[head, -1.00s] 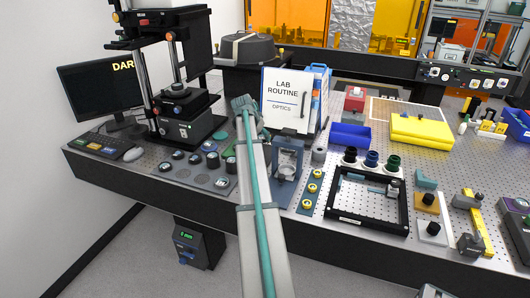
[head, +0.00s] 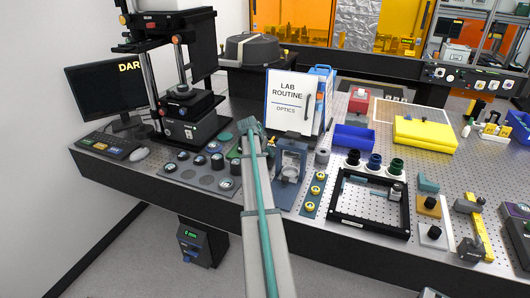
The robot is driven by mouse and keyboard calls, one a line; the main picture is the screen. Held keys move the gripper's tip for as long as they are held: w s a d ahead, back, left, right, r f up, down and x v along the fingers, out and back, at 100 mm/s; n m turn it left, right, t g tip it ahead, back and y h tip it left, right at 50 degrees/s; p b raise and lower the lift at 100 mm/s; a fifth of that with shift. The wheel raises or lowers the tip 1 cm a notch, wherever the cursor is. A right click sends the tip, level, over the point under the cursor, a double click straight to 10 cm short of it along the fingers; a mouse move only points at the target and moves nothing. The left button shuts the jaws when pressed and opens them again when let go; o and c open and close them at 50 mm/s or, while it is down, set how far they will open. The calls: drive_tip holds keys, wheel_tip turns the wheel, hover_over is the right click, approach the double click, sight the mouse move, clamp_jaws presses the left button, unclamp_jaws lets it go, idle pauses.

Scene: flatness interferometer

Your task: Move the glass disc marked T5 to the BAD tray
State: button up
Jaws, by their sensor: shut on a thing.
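My gripper (head: 248,127) is seen from behind at the far end of my arm, low over the bench, right of the disc plate and left of the LAB ROUTINE board. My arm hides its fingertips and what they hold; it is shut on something. Several small dark discs with pale labels (head: 199,160) sit on a grey plate (head: 181,181) with flat round spots, some bare. The labels are too small to read, so I cannot pick out T5. No tray with a readable BAD mark shows.
The black interferometer stand (head: 190,115) rises left of my gripper. The LAB ROUTINE board (head: 291,103) stands close on the right. A blue-grey fixture (head: 290,165), a black frame (head: 340,212), a blue bin (head: 352,137) and a yellow case (head: 424,134) occupy the bench to the right.

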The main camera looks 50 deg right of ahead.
drive_tip(key=shift+f, duration=0.2)
drive_tip(key=o, duration=1.2)
drive_tip(key=shift+r, duration=0.1)
drive_tip(key=shift+r, duration=0.15)
drive_tip(key=b+v, duration=0.3)
drive_tip(key=v, duration=0.9)
